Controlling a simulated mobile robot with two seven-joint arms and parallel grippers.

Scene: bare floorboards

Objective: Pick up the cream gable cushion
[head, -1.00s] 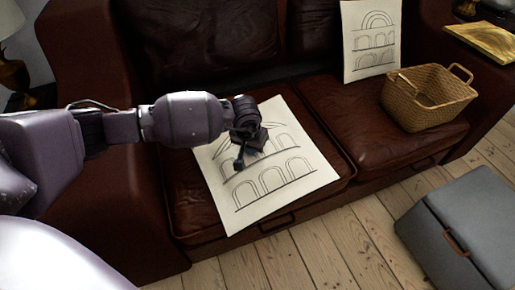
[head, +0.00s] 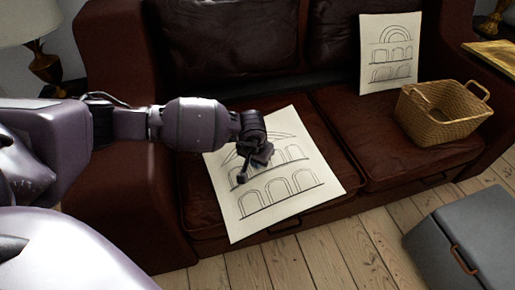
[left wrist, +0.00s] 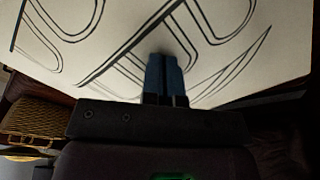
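The cream gable cushion (head: 290,187) lies on the left seat of the sofa, printed with black line arches under a gable. My left gripper (head: 255,163) is over its upper middle and hides part of the print. In the left wrist view, the cushion (left wrist: 100,30) fills the top. There, the two blue fingers (left wrist: 165,76) are side by side, pointing at the cushion's face, with nothing clear between them. The tips seem at or very near the cloth; I cannot tell whether they pinch any of it. My right gripper is not in view.
A second cream cushion (head: 388,55) with a round arch leans on the sofa back. A wicker basket (head: 444,114) stands on the right seat. A grey box (head: 470,238) with a handle is on the floorboards (head: 330,255). A lamp (head: 40,60) stands left of the sofa.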

